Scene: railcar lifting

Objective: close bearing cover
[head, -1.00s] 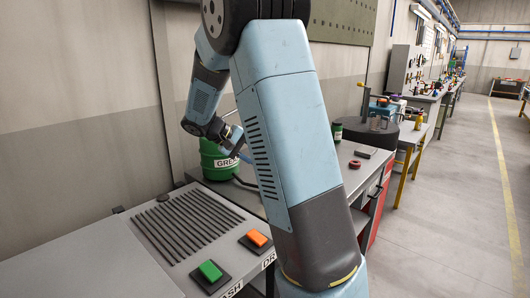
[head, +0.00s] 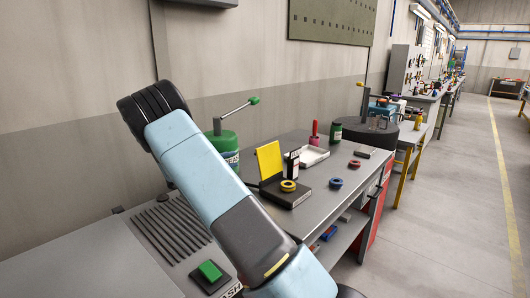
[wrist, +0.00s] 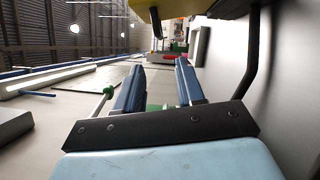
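A yellow cover plate (head: 269,160) stands upright, tilted slightly back, at the back edge of a dark flat base (head: 299,194) on the grey bench. A yellow ring (head: 288,186) with a dark centre lies on the base. The cover is open. My gripper (wrist: 160,75) shows only in the wrist view. Its two blue fingers are apart with nothing seen between them. It is outside the head view, where my arm links cross the left and middle. I cannot tell its exact distance from the cover.
A green grease drum (head: 222,142) with a lever stands left of the cover. A blue ring (head: 336,183) and red ring (head: 354,164) lie to the right. The bench's front right is mostly clear.

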